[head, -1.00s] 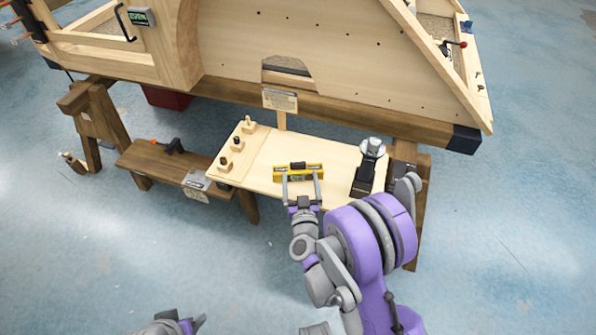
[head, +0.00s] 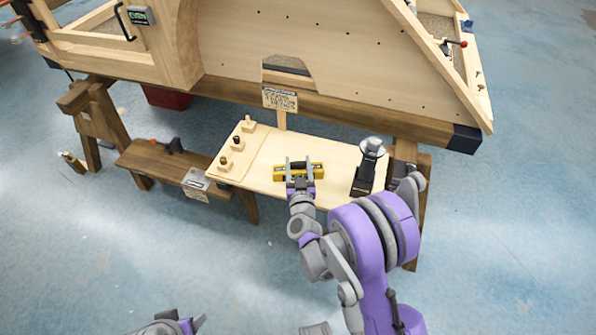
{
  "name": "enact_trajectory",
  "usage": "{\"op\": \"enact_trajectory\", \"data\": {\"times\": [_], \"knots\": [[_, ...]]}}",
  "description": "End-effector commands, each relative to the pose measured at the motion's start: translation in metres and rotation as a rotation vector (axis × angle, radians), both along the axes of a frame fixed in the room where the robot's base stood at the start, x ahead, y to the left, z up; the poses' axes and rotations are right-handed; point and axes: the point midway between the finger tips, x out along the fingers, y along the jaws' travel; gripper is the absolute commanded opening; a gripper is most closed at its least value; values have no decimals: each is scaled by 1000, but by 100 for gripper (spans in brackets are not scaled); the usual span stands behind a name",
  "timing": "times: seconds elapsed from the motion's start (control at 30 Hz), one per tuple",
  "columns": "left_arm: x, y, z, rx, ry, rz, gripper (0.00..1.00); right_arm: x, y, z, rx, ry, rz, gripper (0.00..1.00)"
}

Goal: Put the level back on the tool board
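The yellow level (head: 318,172) lies lengthwise from left to right on a pale wooden work surface (head: 262,180). My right gripper (head: 299,164) is over the middle of the level, its two fingers apart and reaching across it. The fingers hide the level's middle, and I cannot tell whether they press on it.
A black tool with a round metal top (head: 366,172) stands right of the level. A low brown bench (head: 155,160) is to the left. The large wooden frame (head: 330,40) on a thick beam rises behind the surface. The blue floor is clear in front.

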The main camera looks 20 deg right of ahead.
Motion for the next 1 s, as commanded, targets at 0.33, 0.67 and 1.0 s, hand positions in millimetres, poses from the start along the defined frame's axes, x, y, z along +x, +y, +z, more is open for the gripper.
{"op": "enact_trajectory", "data": {"times": [0.33,0.67,1.0], "knots": [[0,0,0,0,0,0,66,0,0,0,0,0,0,0],[0,0,3,0,-1,0,66,0,0,10,0,-1,0,0],[-3,0,26,0,-8,0,66,-1,0,76,0,-1,0,0]]}}
